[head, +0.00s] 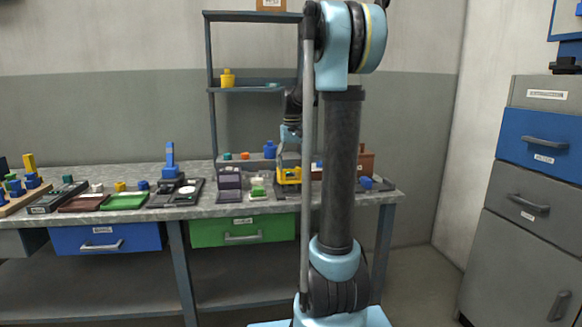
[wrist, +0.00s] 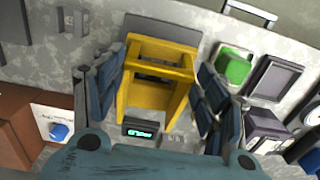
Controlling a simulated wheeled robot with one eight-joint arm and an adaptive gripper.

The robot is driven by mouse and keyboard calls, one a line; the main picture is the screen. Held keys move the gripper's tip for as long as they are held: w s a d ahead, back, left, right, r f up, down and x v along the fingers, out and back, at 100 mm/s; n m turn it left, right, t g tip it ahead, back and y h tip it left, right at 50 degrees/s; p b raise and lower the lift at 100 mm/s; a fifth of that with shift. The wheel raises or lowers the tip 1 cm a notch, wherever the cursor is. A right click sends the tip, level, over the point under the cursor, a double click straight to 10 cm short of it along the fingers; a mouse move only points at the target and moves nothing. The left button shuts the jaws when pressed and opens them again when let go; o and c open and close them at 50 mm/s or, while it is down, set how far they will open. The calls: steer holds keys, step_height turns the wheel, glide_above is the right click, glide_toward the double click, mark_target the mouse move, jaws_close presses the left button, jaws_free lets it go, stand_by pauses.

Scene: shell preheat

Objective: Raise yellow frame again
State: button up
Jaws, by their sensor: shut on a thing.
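The yellow frame (head: 289,176) is at the right part of the grey workbench in the head view, below my gripper (head: 290,160). In the wrist view the yellow frame (wrist: 150,97) fills the middle, between the two dark blue fingers of my gripper (wrist: 158,78). The gripper is shut on its sides. A grey plate (wrist: 165,30) shows beyond the frame, and a small dark box with a green lit display (wrist: 143,129) is close to its near end. I cannot tell how far the frame is above the bench.
A green block (wrist: 233,68) and a grey-purple box (wrist: 275,78) stand close to the right in the wrist view. A brown box (wrist: 22,125) and a blue knob (wrist: 59,131) are at left. A shelf unit (head: 211,115) rises behind the bench (head: 215,210).

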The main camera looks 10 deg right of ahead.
steer(key=shift+w+r, duration=0.1)
steer(key=shift+w, duration=0.2)
steer(key=shift+w+r, duration=0.45)
steer(key=shift+w, duration=0.1)
steer(key=w+r, duration=0.3)
steer(key=w, duration=0.5)
steer(key=shift+r, duration=0.3)
steer(key=shift+o, duration=0.6)
steer(key=w+f, duration=0.1)
steer(key=w, duration=0.7)
steer(key=shift+f, duration=0.4)
steer(key=shift+o, duration=0.2)
steer(key=shift+w+f, duration=0.25)
steer(key=shift+w, duration=0.35)
steer(key=shift+r, duration=0.1)
steer(key=shift+r, duration=0.15)
steer(key=shift+c, duration=0.8)
